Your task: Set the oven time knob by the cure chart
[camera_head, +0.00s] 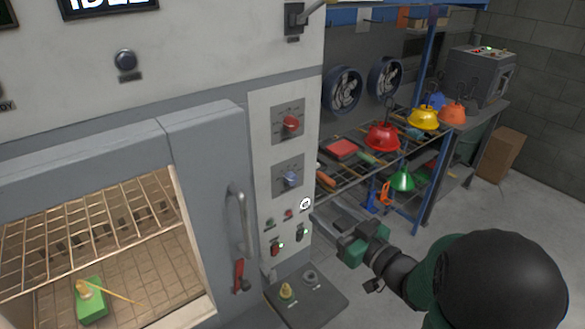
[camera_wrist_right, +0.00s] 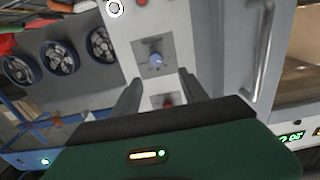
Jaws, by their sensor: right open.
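A red knob (camera_head: 290,123) sits on the upper dial plate of the oven's white control panel (camera_head: 262,108). A blue knob (camera_head: 291,179) sits on the lower plate. Their labels are too small to read, so I cannot tell which sets time. My right gripper (camera_head: 322,220) is open, right of the panel and below the blue knob. In the right wrist view, the blue knob (camera_wrist_right: 155,60) and red knob (camera_wrist_right: 168,99) show between the open fingers (camera_wrist_right: 158,88), apart from them. I cannot make out a cure chart. My left gripper is out of view.
A door handle (camera_head: 240,218) stands out left of the panel. Small switches (camera_head: 289,213) and a grey ledge (camera_head: 306,300) lie below the knobs. A rack with coloured hoods (camera_head: 382,136) stands at right. The oven chamber holds a green block (camera_head: 91,303).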

